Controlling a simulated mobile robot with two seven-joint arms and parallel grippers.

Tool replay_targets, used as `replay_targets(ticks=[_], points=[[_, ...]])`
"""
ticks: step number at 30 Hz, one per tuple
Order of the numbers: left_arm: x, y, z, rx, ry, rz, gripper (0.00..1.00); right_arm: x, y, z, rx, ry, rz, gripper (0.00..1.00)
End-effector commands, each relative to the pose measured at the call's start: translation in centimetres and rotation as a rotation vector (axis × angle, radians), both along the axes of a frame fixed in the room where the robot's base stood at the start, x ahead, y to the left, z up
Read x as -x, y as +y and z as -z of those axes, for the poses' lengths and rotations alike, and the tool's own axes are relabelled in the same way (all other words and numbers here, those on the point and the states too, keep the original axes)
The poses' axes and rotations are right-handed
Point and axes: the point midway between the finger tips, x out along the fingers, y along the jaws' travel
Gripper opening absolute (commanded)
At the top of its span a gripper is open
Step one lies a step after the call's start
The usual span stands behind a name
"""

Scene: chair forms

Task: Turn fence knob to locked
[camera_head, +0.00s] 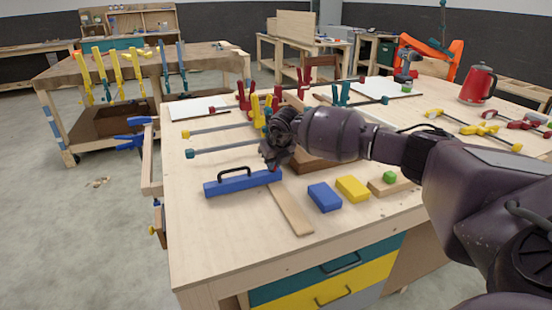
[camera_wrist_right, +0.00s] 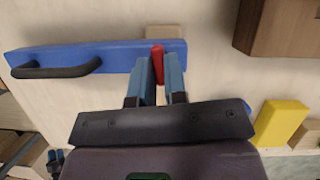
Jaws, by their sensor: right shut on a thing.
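The fence is a long blue bar (camera_head: 225,184) with a black handle, lying on the workbench left of my right gripper. It also shows in the right wrist view (camera_wrist_right: 122,56). The red knob (camera_wrist_right: 158,58) is a narrow upright piece at the fence's right end. My right gripper (camera_wrist_right: 158,76) has its two blue fingers shut on the knob, one on each side. In the head view, the right gripper (camera_head: 275,163) comes down over the bar's end and mostly hides the knob. My left gripper is in neither view.
A wooden strip (camera_head: 290,208) lies just in front of the gripper. Several bar clamps lie behind. A red kettle (camera_head: 478,84) stands at the far right.

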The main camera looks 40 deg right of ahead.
Motion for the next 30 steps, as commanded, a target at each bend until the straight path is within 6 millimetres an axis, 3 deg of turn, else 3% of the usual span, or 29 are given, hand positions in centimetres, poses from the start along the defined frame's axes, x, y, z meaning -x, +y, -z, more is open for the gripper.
replay_targets(ticks=[9,26,27,30], points=[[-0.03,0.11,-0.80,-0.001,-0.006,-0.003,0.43,-0.03,0.07,-0.21,0.000,0.000,0.123,0.00],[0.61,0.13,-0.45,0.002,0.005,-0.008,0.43,-0.04,0.07,-0.02,-0.001,0.001,0.150,0.00],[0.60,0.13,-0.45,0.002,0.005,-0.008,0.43,-0.04,0.07,-0.02,0.000,0.001,0.149,0.19],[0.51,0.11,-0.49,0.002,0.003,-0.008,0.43,-0.03,0.07,-0.02,-0.001,0.001,0.149,0.34]])
